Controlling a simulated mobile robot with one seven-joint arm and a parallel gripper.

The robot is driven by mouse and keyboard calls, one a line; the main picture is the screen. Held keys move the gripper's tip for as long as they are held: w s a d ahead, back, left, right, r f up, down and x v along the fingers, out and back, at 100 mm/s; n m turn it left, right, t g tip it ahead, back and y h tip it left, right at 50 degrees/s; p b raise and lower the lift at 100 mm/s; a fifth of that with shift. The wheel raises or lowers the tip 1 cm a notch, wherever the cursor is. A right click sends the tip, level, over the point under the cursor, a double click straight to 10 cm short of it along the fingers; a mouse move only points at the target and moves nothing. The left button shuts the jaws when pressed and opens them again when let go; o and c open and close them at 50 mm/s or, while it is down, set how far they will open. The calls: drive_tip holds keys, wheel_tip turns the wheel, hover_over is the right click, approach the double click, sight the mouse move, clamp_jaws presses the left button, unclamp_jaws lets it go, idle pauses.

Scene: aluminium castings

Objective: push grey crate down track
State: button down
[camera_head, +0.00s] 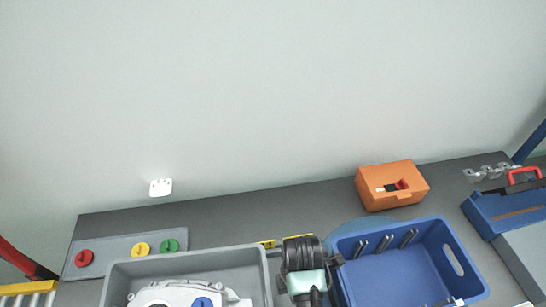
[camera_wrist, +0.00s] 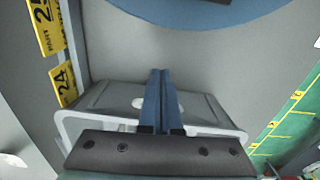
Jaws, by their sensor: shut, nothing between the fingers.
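The grey crate (camera_head: 190,262) is at the bottom left of centre in the head view, cut off by the lower edge. A pale casting (camera_head: 180,294) with a blue tag lies in it. In the wrist view, a grey wall with a pale rim and slot, probably the crate's end (camera_wrist: 205,108), lies behind my fingers. My gripper (camera_wrist: 160,72) is shut and empty, its two blue-grey fingers together. In the head view my wrist is just right of the crate; the fingertips are hidden there. I cannot tell whether they touch the crate.
A blue crate (camera_head: 448,238) with dark upright pieces stands close right of my wrist. An orange case (camera_head: 392,172) is behind it and a blue toolbox (camera_head: 510,207) at far right. A grey board (camera_head: 118,248) with coloured discs is left. Yellow labels (camera_wrist: 48,27) line one edge.

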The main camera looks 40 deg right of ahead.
sight(275, 305)
wheel_tip(275, 305, down, 7)
drive_tip(key=shift+r, duration=0.1)
drive_tip(key=w+a+p, duration=0.2)
drive_tip(key=a, duration=0.1)
drive_tip(key=shift+r, duration=0.1)
drive_tip(key=shift+w+a, duration=0.15)
drive_tip(key=shift+a, duration=0.1)
